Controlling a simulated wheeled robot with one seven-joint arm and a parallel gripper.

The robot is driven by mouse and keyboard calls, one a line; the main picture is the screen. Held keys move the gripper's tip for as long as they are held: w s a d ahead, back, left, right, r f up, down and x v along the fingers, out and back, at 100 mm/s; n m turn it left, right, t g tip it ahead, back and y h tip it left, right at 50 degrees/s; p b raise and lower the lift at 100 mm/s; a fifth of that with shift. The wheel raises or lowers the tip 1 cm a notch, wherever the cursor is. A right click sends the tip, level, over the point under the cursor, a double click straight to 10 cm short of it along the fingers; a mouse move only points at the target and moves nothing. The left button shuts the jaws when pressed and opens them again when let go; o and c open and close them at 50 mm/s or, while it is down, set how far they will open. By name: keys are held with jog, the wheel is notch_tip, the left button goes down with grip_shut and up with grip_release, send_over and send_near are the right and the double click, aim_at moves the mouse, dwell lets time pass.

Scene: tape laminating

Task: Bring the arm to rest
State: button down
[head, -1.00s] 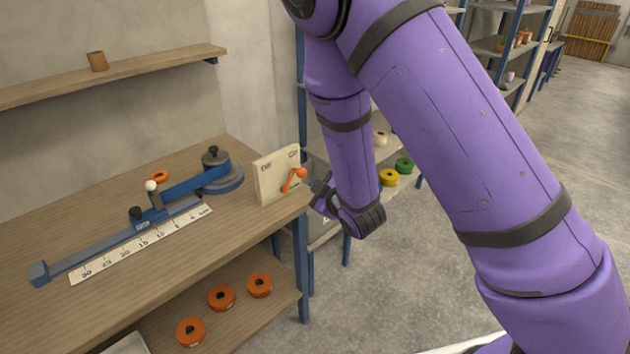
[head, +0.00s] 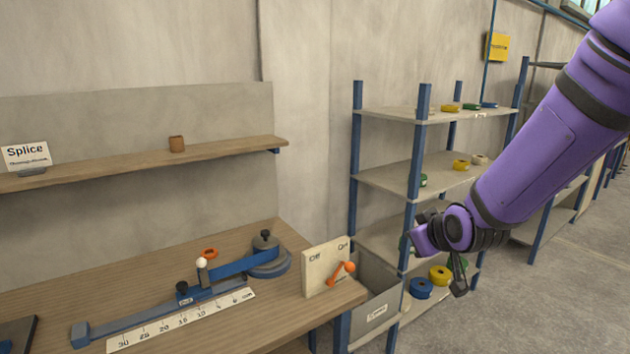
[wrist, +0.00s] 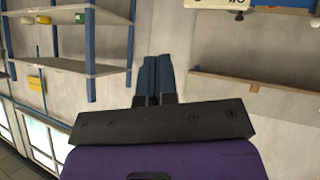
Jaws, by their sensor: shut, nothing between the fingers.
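My purple arm (head: 545,150) reaches in from the right edge of the head view. My gripper (head: 459,290) hangs at its end, to the right of the bench and in front of the blue-posted shelf. In the wrist view the two blue fingers of my gripper (wrist: 153,78) lie side by side, with nothing between them. The orange lever (head: 341,273) on the cream switch board (head: 318,268) is to the left of my gripper, clear of it.
The wooden bench (head: 232,235) holds a blue measuring fixture (head: 135,322) with a ruler strip (head: 185,318). The shelf (head: 385,177) behind my gripper holds several tape rolls. Open floor (head: 540,300) lies to the right.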

jog(key=s+d+r+m+g, duration=0.1)
jog(key=s+d+r+m, duration=0.1)
jog(key=s, duration=0.7)
jog(key=s+d+r+m+g+h, duration=0.1)
jog(key=s+d+r+g, duration=0.1)
jog(key=s+d+r, duration=0.2)
jog(key=s+d+r+m+g, duration=0.2)
jog(key=s+r, duration=0.6)
jog(key=s, duration=0.6)
jog(key=shift+d+m+h, duration=0.3)
jog(key=shift+d+h, duration=0.1)
